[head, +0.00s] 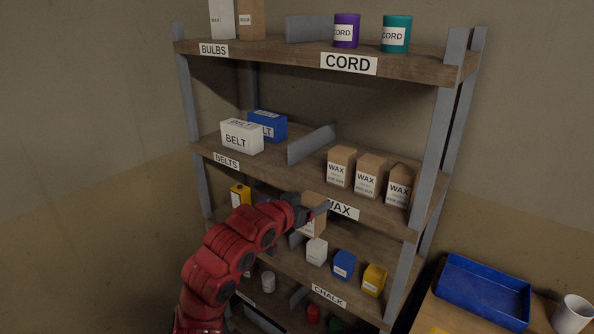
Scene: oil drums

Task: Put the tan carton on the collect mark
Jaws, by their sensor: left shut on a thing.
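My left gripper (318,207) reaches in from the lower left and is shut on a tan carton (316,225). The carton is in front of the shelf rack, at about the height of the WAX label, and the gripper and arm partly hide it. A white label shows on its side, too small to read. The collect mark cannot be made out for certain. My right gripper is not in view.
Three tan WAX cartons (369,176) stand on the shelf at the right. White, blue and yellow boxes (344,265) stand on the shelf below. At the lower right, a side table (433,312) holds a blue tray (483,313) and a white cup (572,315).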

